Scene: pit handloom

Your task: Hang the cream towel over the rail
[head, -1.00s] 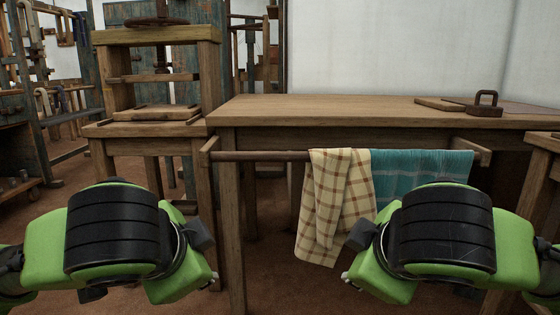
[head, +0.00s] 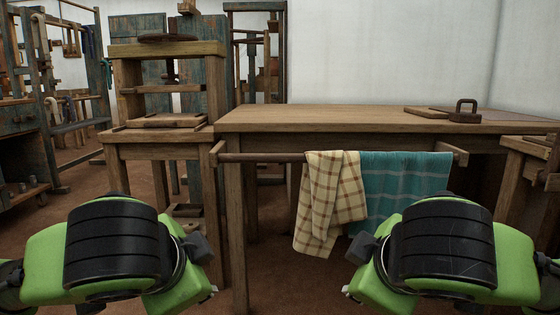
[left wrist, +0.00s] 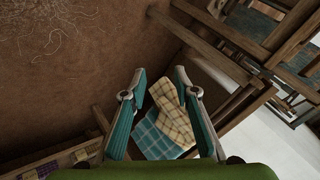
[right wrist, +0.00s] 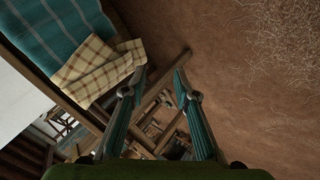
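The cream towel (head: 330,200) with brown checks hangs over the wooden rail (head: 262,157) at the front of the table. Its lower edge is slanted and uneven. A teal striped towel (head: 410,180) hangs on the same rail, touching it on the right. The cream towel also shows in the left wrist view (left wrist: 172,112) and the right wrist view (right wrist: 100,70). My left gripper (left wrist: 160,74) is open and empty, apart from the towel. My right gripper (right wrist: 159,72) is open and empty too.
The rail is fixed to a wooden table (head: 330,118). A dark handled block (head: 465,112) sits on its back right. A wooden press (head: 165,85) on a stand is at the left. Another bench (head: 522,150) is at the right. The floor ahead is clear.

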